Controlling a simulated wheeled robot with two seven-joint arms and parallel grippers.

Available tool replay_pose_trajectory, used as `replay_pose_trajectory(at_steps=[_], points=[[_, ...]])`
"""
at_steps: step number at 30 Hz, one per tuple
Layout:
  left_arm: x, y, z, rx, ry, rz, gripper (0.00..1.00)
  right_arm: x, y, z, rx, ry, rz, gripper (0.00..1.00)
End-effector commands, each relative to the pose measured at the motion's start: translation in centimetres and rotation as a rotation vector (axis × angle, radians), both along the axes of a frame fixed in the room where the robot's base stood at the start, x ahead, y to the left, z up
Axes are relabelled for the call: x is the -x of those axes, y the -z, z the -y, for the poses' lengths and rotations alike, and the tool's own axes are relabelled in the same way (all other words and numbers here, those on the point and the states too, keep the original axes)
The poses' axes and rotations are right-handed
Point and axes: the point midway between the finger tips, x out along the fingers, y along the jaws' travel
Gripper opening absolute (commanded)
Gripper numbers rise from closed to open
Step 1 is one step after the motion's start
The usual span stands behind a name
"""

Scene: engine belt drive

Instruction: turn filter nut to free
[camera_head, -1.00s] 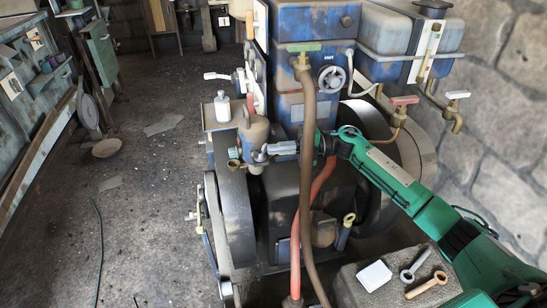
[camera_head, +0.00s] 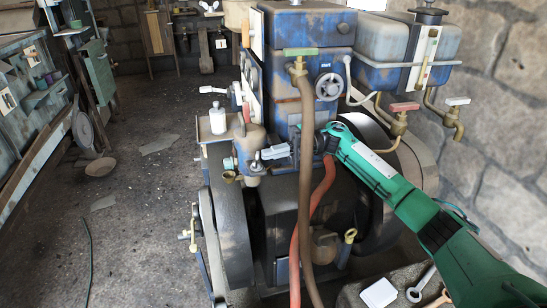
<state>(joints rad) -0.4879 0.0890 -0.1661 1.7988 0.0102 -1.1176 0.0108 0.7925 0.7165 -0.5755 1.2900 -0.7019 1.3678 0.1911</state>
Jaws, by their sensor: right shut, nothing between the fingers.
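The brownish filter bowl (camera_head: 250,142) sits on the left side of the blue engine (camera_head: 284,35). A small brass fitting (camera_head: 230,177) shows at its lower left. Which part is the filter nut I cannot tell for sure. My right gripper (camera_head: 268,154) reaches in from the right on the green arm, passing behind the brown hose. Its grey fingers are shut and empty, pointing left at the lower part of the filter bowl. Whether they touch it I cannot tell. My left gripper is out of view.
A brown hose (camera_head: 306,190) and a red hose (camera_head: 322,185) hang close to my right wrist. A white bottle (camera_head: 217,119) stands left of the filter. A grey wrench (camera_head: 421,284) and a white block (camera_head: 379,293) lie at the bottom right.

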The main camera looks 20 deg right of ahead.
Motion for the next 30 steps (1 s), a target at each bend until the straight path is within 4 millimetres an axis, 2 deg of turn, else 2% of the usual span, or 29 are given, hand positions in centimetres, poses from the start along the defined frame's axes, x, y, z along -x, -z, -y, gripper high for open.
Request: replay_pose_trajectory(at_steps=[9,24,26,30], points=[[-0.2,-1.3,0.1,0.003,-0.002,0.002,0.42,-0.3,0.1,-0.1,0.0,0.0,0.0,0.0],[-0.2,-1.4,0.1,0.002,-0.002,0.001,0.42,-0.3,0.0,0.0,0.0,0.001,0.0,0.0],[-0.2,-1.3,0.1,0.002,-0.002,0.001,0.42,-0.3,0.1,0.3,0.0,0.002,0.0,0.0],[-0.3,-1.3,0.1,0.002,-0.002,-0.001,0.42,-0.4,0.1,2.1,0.001,0.004,0.0,0.0]])
